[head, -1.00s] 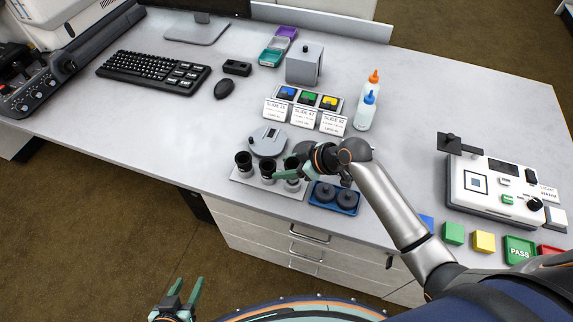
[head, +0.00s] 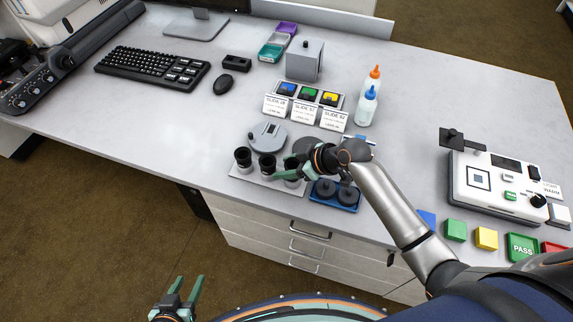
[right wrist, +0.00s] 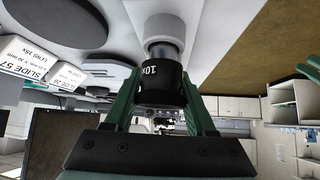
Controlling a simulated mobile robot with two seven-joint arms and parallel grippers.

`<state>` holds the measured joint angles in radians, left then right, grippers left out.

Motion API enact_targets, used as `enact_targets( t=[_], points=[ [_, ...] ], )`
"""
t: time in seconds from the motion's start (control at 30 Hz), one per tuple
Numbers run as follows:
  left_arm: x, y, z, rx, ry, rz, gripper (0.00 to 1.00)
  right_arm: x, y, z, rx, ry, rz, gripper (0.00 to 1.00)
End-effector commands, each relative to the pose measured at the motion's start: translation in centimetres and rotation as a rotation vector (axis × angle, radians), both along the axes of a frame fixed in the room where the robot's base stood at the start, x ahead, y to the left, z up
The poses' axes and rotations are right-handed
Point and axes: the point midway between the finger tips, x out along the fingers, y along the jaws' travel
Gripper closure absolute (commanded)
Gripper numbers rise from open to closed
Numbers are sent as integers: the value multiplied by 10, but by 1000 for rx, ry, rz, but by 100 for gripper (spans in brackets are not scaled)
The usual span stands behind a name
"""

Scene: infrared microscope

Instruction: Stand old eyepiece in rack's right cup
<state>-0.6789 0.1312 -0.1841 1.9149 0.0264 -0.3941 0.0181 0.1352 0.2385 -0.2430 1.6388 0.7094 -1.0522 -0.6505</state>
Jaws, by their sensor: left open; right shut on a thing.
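The rack (head: 240,176) is a pale plate near the table's front edge. Two dark eyepieces stand in its left cup (head: 243,159) and middle cup (head: 267,166). My right gripper (head: 303,172) is at the rack's right end, shut on a black eyepiece (head: 291,174). In the right wrist view this eyepiece (right wrist: 161,82) is marked 10x and sits between my green fingers. My left gripper (head: 186,294) is open and empty, low in front of the table.
A blue tray (head: 322,200) with two dark round pieces lies close to the right of the rack. A grey round device (head: 268,137) stands behind the rack. The table left of the rack is clear.

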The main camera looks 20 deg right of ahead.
Motion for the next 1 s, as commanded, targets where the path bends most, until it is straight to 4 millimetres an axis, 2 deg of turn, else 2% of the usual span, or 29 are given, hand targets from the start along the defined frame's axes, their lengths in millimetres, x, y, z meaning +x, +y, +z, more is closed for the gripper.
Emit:
enact_targets(
  t=[0.77,0.8,1.0],
  points=[
    [0,0,-11,0,1,0,50,0,0,-15,0,-2,0,75],
    [0,0,-11,0,1,0,50,0,0,-15,0,-2,0,42],
    [0,0,-10,0,1,0,50,0,0,-15,0,-2,0,20]
  ],
)
